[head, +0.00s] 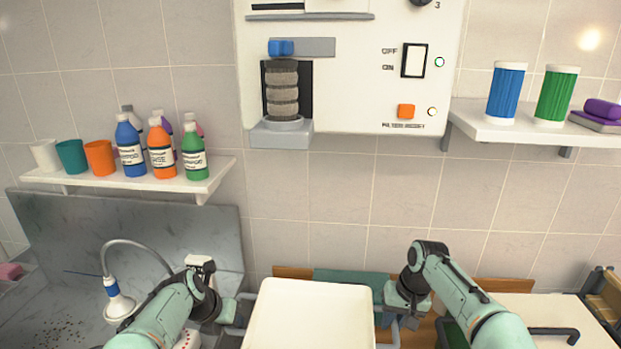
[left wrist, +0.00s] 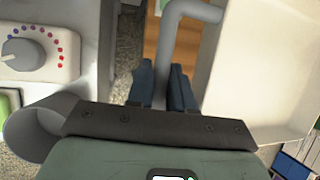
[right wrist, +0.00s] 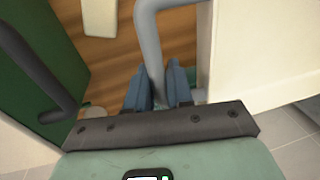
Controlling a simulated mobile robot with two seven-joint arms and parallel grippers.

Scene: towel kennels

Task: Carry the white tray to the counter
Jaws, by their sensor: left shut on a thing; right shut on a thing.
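The white tray (head: 311,316) is at the bottom middle of the head view, held between my two arms, with a grey handle on each side. My left gripper (head: 236,311) is at its left side. In the left wrist view the left fingers (left wrist: 163,92) are shut on the grey tray handle (left wrist: 166,50), with the tray wall (left wrist: 265,70) to the right. My right gripper (head: 391,312) is at its right side. In the right wrist view its fingers (right wrist: 159,88) are shut on the other grey handle (right wrist: 148,40). The tray's lower edge is cut off in the head view.
A grey basin (head: 130,240) with a shower hose is at left. A bottle shelf (head: 200,180) and a shelf with blue and green canisters (head: 540,130) flank a white wall machine (head: 350,60). A pale top with a dark handle (head: 540,315) is at lower right.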

